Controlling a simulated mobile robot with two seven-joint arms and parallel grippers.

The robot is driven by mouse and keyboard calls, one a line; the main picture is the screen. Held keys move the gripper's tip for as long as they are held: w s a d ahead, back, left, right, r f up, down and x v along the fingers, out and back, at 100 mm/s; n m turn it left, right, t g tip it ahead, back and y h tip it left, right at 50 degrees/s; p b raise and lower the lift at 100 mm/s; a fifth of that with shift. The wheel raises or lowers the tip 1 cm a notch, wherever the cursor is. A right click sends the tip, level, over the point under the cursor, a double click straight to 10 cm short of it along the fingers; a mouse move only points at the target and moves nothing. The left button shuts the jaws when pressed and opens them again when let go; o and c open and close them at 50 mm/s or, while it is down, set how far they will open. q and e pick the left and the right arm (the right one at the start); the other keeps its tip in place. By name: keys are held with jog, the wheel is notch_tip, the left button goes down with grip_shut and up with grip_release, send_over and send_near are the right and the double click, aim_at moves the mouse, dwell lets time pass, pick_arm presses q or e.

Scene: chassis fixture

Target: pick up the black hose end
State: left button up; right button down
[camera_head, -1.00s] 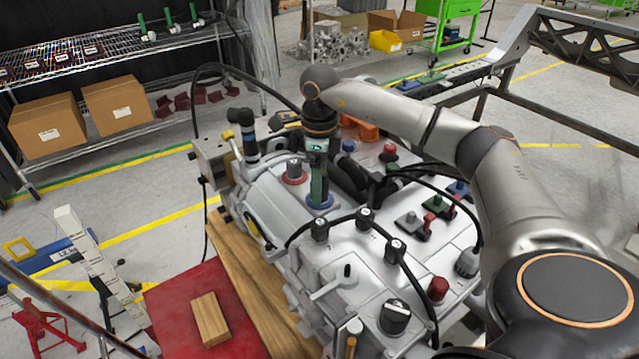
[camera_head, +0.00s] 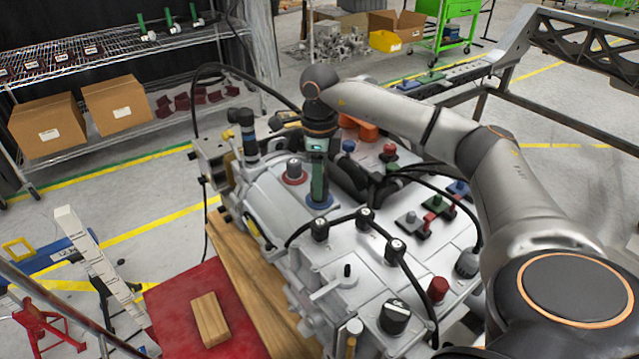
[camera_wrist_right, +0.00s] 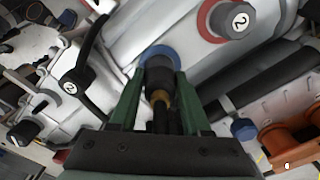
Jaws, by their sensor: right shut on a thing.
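My right gripper (camera_head: 319,190) points straight down over the chassis housing, its green fingers just above a blue ring (camera_head: 320,203). In the right wrist view the green fingers (camera_wrist_right: 160,90) are shut on the black hose end (camera_wrist_right: 159,74), one on each side of it. The hose end is at the blue ring (camera_wrist_right: 150,54); I cannot tell whether it is seated or slightly lifted. In the head view the fingers mostly hide the hose end. My left gripper is not in view.
A grey cap in a red ring (camera_head: 294,173) stands close left of the gripper. Thick black hoses (camera_head: 355,180) run close on its right. Black cables with numbered caps (camera_head: 366,218) cross the housing in front. A red mat (camera_head: 175,300) with a wooden block (camera_head: 210,318) lies front left.

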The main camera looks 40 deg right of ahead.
jog(key=shift+r, duration=0.1)
dwell(0.3)
jog(key=shift+w+r, duration=0.1)
jog(key=shift+r, duration=0.4)
jog(key=r, duration=0.2)
jog(key=shift+a+r, duration=0.25)
jog(key=shift+r, duration=0.1)
jog(key=a+r, duration=0.9)
jog(key=a, duration=0.4)
jog(key=shift+w+a+p, duration=0.25)
jog(key=shift+w+p, duration=0.15)
jog(key=shift+w, duration=0.05)
